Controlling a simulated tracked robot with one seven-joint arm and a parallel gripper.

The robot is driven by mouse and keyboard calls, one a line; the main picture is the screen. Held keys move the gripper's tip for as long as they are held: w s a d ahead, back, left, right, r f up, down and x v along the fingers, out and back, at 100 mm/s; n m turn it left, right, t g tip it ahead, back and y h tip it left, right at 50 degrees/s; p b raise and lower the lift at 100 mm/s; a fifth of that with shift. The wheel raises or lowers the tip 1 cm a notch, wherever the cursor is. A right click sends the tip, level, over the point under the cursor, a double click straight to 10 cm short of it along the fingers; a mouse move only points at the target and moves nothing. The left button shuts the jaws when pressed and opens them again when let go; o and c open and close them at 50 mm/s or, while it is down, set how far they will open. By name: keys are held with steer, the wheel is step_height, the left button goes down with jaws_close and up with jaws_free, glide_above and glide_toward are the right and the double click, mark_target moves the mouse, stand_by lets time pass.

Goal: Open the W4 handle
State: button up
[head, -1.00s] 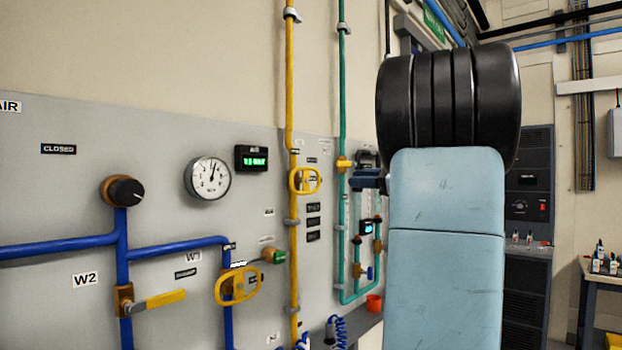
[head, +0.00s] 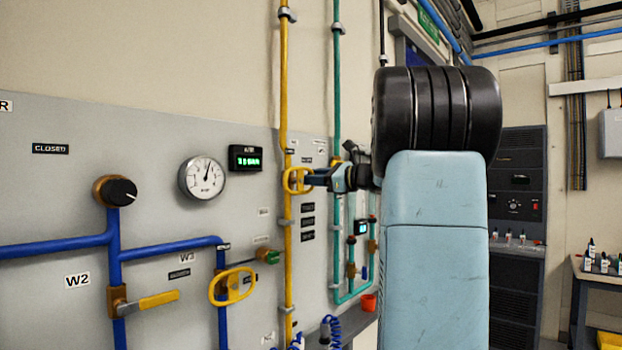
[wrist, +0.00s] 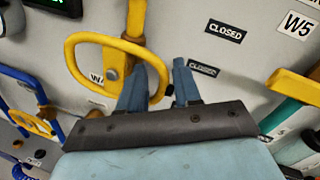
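The W4 handle (wrist: 78,62) is a yellow oval loop on the yellow pipe; its label is partly hidden behind the loop in the wrist view. In the head view the handle (head: 290,181) sits at mid-height on the grey panel. My gripper (wrist: 163,66) is open, one blue finger over the loop's opening and the other to the right of the loop. The loop's right side shows between the fingers; whether they touch it I cannot tell. In the head view my gripper (head: 313,179) points left at the handle's right side.
A second yellow loop handle (head: 212,290) and a yellow lever (head: 158,300) sit on blue pipes lower left. A round gauge (head: 202,178) and a green display (head: 245,158) are left of the yellow pipe. In the wrist view another yellow handle (wrist: 297,86) is near the W5 label.

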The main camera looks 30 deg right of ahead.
steer(key=shift+w+a, duration=0.2)
steer(key=shift+w, duration=0.1)
jaws_close()
steer(key=shift+a, duration=0.15)
